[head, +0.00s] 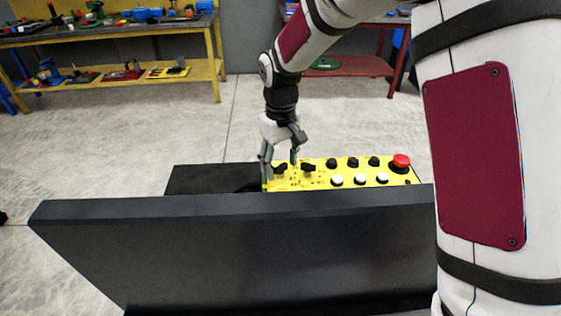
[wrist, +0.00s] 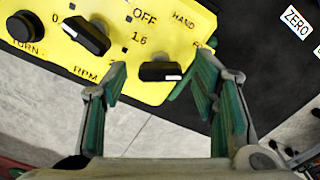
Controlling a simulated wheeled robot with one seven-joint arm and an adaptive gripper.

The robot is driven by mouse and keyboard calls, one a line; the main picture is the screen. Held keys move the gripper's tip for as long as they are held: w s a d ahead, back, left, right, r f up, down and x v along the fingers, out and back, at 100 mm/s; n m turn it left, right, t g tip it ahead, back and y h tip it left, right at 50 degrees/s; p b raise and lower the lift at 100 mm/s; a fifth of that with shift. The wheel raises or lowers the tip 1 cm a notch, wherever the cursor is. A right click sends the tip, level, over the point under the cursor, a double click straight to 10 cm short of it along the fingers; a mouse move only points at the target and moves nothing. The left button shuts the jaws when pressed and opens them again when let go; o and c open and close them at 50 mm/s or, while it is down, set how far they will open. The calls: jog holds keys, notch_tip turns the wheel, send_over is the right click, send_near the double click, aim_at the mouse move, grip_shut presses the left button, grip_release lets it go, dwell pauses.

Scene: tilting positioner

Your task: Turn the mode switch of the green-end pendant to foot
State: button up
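The yellow pendant (head: 340,181) lies behind a dark panel in the head view. Its end with the mode switch fills the top of the wrist view (wrist: 150,92). The black mode switch (wrist: 158,71) has a white mark at its right end, with OFF, HAND and a partly hidden FO... label around it. It also shows in the head view (head: 280,168). My gripper (wrist: 154,80) is open, its fingers on either side of the switch. The right fingertip is close to the switch; contact cannot be told. The gripper is at the pendant's left end (head: 280,163). No green marking on the pendant is visible.
A second black knob (wrist: 86,35), by the RPM label, sits close to the left finger. Other black and white buttons and a red button (head: 401,160) line the pendant. The dark panel (head: 240,250) stands in front. A ZERO label (wrist: 296,19) is on the dark surface.

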aim_at(280, 164)
notch_tip(280, 164, up, 12)
dwell(0.6)
